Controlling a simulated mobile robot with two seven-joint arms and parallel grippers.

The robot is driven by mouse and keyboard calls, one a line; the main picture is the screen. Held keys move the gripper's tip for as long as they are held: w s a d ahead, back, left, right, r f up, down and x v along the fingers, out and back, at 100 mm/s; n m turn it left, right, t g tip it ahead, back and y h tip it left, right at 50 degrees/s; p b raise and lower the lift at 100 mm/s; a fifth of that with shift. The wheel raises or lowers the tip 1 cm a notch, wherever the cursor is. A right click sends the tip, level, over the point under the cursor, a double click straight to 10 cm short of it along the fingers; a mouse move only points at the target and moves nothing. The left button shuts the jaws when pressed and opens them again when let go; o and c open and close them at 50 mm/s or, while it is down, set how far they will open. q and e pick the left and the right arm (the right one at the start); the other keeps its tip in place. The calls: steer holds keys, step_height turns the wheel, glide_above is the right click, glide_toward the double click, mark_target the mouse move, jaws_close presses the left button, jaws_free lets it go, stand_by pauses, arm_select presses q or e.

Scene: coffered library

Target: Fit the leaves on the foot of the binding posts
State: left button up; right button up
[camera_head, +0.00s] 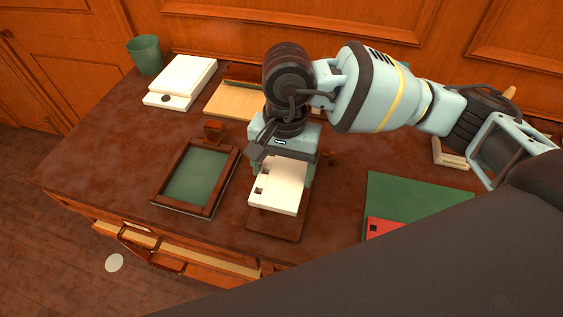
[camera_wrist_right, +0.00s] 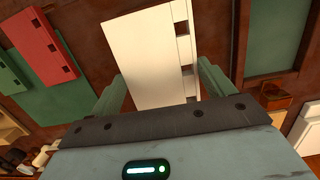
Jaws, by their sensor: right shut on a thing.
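My right gripper (camera_head: 284,164) is shut on a cream-white leaf (camera_head: 279,192), one finger at each side. Square holes show along the leaf's left edge in the head view and its right edge in the wrist view (camera_wrist_right: 148,60). The leaf is over a brown wooden board (camera_head: 272,225), partly hiding it; I cannot tell whether they touch. No binding posts can be made out there. A red leaf (camera_head: 385,228) with a square hole lies on a green mat (camera_head: 415,197) at the right. The wrist view also shows a green leaf (camera_wrist_right: 8,80). My left gripper is not in view.
A wood-framed green tray (camera_head: 160,194) lies left of the board. Behind are a white box-like device (camera_head: 185,78), a pale wooden tray (camera_head: 230,101) and a green cup (camera_head: 146,55). A drawer (camera_head: 190,248) stands open in front. My dark arm covers the lower right.

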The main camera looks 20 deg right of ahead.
mark_target(283, 173)
step_height(283, 173, down, 2)
steer(key=shift+f+b, duration=0.25)
steer(key=shift+b, duration=0.25)
steer(key=shift+f, duration=0.3)
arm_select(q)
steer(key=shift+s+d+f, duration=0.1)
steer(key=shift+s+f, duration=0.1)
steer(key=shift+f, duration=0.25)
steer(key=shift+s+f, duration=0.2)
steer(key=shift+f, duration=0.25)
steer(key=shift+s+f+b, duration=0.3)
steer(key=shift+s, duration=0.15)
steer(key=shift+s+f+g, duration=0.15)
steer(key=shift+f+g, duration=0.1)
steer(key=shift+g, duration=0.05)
arm_select(e)
steer(key=shift+f, duration=0.3)
arm_select(q)
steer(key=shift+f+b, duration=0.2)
steer(key=shift+b, duration=0.2)
arm_select(e)
steer(key=shift+f, duration=0.3)
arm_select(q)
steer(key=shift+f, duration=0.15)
arm_select(e)
steer(key=shift+f, duration=0.15)
